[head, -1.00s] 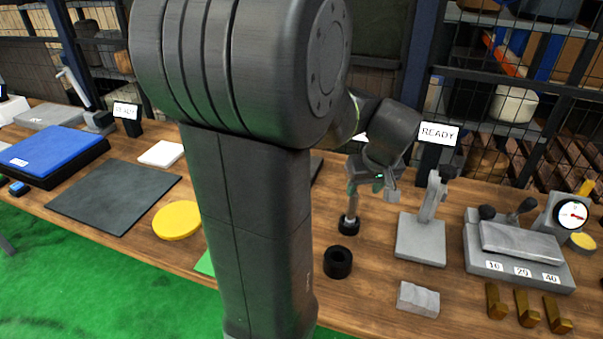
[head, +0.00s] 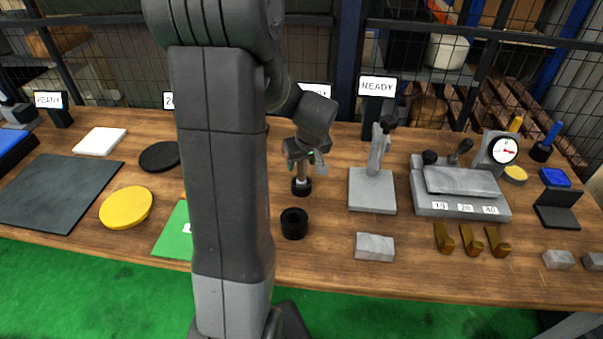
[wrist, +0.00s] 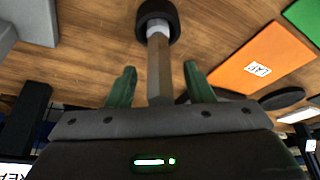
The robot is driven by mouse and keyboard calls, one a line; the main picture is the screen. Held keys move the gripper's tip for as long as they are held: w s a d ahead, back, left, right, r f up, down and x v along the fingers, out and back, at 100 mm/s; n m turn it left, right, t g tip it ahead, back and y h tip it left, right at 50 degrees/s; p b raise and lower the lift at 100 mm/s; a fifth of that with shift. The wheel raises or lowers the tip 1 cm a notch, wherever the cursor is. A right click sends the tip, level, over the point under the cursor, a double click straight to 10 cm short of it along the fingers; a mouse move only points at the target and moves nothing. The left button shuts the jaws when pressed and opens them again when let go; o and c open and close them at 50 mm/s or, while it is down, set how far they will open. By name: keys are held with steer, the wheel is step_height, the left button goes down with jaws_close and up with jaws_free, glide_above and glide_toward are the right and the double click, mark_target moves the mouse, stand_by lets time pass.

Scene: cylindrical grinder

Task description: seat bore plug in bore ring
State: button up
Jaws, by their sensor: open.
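A grey stand (head: 372,190) with a lever is just right of the plug. A grey block (head: 374,246) lies front right. A fixture with a dial (head: 460,195) is farther right. A green mat (head: 174,235) lies left, partly behind my arm.

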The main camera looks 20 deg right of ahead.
steer(key=shift+x, duration=1.4)
steer(key=shift+w+r, duration=0.1)
jaws_close()
steer(key=shift+r, duration=0.1)
